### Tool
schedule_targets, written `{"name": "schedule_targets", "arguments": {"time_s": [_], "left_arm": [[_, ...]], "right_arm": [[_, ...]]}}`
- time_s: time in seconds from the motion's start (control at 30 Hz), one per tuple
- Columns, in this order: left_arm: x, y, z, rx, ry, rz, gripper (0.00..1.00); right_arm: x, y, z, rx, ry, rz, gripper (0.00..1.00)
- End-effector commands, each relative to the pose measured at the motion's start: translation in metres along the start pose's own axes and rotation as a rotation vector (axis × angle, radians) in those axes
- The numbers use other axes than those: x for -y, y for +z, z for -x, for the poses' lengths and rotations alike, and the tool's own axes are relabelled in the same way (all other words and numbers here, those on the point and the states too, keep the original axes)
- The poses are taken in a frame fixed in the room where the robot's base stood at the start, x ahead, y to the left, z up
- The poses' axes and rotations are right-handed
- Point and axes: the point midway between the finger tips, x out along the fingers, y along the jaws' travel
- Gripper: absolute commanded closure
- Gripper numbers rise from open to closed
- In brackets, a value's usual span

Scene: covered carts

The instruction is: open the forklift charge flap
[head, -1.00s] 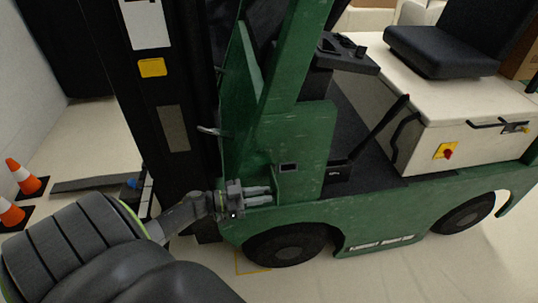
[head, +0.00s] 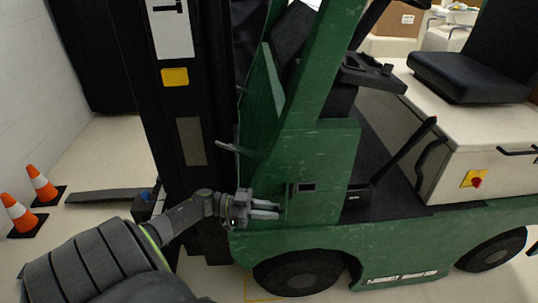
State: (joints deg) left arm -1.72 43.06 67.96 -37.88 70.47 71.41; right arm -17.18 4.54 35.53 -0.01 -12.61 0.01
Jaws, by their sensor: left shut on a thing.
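The green forklift (head: 340,245) fills the middle of the head view. A green side panel with a small dark recess (head: 305,187) is on its body above the front wheel; I take this to be the charge flap area. My left gripper (head: 265,208) is at the left edge of this panel, lower than the recess, with its fingers pointing right. It is shut on a part there, apparently the charge flap's edge; the fingers hide the grip. How far the flap stands open is unclear. My right gripper is out of view.
The dark mast (head: 185,110) stands left of my gripper, with a fork (head: 105,195) low behind my arm. Two orange cones (head: 42,184) are on the floor at left. A lever (head: 405,150) and a red knob (head: 477,182) are on the right.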

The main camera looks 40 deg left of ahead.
Motion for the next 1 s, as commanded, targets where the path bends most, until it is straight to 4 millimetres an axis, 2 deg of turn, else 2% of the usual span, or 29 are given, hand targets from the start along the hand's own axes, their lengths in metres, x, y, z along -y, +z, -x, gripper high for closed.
{"name": "schedule_targets", "arguments": {"time_s": [0.07,0.1,0.23,0.53,0.67,0.77,1.0], "left_arm": [[0.002,-0.003,-0.001,-0.004,-0.004,-0.003,1.0],[0.002,-0.003,-0.001,-0.004,-0.004,-0.004,0.75],[0.002,-0.002,-0.001,-0.003,-0.003,-0.003,0.58],[0.001,0.0,0.001,0.0,-0.002,-0.001,0.58],[0.0,0.002,0.012,0.002,-0.002,0.001,0.58],[0.001,0.003,0.03,0.005,-0.003,0.0,0.58],[0.001,0.004,0.09,0.006,-0.004,0.0,0.58]], "right_arm": [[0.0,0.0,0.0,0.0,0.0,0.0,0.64],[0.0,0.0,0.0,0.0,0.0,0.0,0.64],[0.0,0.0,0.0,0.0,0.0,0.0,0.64],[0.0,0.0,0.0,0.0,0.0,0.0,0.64],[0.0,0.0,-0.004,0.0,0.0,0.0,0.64],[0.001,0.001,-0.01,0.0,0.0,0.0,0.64],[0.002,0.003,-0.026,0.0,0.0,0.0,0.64]]}}
